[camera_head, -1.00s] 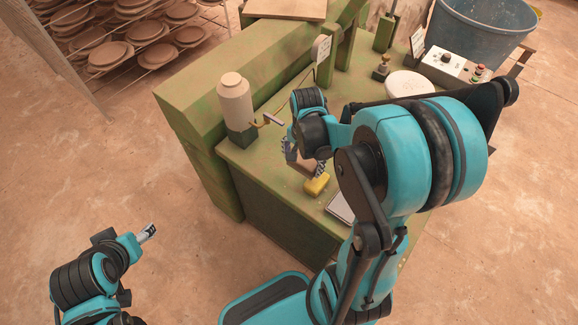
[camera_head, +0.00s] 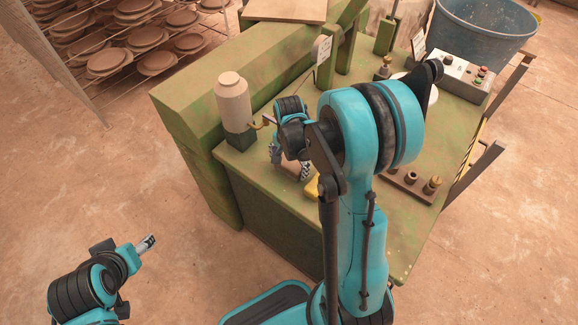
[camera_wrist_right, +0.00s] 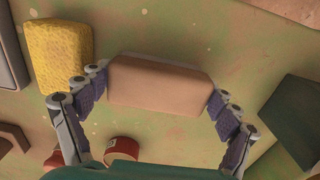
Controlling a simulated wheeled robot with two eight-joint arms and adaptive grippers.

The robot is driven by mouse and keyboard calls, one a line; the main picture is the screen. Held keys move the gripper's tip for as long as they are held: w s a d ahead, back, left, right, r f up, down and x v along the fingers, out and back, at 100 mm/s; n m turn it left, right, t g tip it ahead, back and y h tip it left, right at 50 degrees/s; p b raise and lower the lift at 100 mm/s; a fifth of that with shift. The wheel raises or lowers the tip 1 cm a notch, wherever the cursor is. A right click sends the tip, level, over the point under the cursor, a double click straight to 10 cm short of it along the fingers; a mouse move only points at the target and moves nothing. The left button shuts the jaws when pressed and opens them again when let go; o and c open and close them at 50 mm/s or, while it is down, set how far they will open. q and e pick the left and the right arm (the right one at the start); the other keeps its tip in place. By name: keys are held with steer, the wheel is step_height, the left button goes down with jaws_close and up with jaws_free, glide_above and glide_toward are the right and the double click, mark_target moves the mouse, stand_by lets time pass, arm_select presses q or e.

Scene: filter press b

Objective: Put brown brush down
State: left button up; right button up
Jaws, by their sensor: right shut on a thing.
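The brown brush (camera_wrist_right: 160,82) is a tan block with rounded edges, in the middle of the right wrist view. My right gripper (camera_wrist_right: 158,92) is shut on it, with one finger against each end. In the head view my right gripper (camera_head: 290,166) is low over the green bench top (camera_head: 240,165), and my arm partly hides the brush. I cannot tell whether the brush touches the bench. My left gripper (camera_head: 148,243) is off to the lower left over bare floor, away from the bench; its finger gap is too small to read.
A yellow sponge (camera_wrist_right: 58,55) lies just left of the brush; it shows partly in the head view (camera_head: 311,188). A cream bottle (camera_head: 233,100) with a spout stands left of my right gripper. A brown rack with brass fittings (camera_head: 412,182) and a control box (camera_head: 455,72) are on the right.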

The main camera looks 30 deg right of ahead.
steer(key=shift+f, duration=0.2)
steer(key=o, duration=1)
